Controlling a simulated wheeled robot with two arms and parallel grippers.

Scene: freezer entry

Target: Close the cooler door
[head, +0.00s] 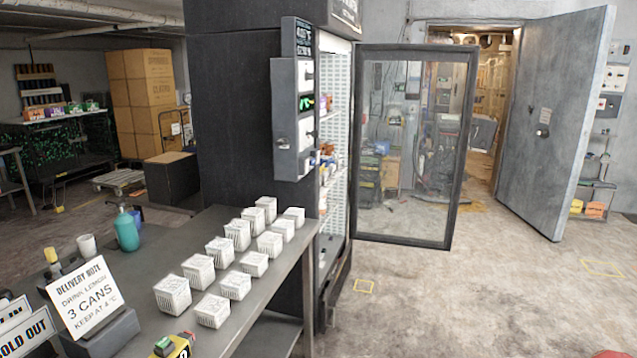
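The cooler (240,110) is a tall dark cabinet standing behind the table, with lit white shelves holding items on its right-facing side. Its glass door (405,235) has a dark frame and stands wide open, swung out to the right of the cabinet. The room behind shows through its glass. Neither of my grippers is clearly in view. A small red patch at the bottom right corner is too cut off to identify.
A metal table (300,240) with several white baskets (172,294) and a delivery note (82,297) fills the front left. A heavy grey door (560,120) stands open at the back right. The concrete floor (480,300) before the glass door is clear.

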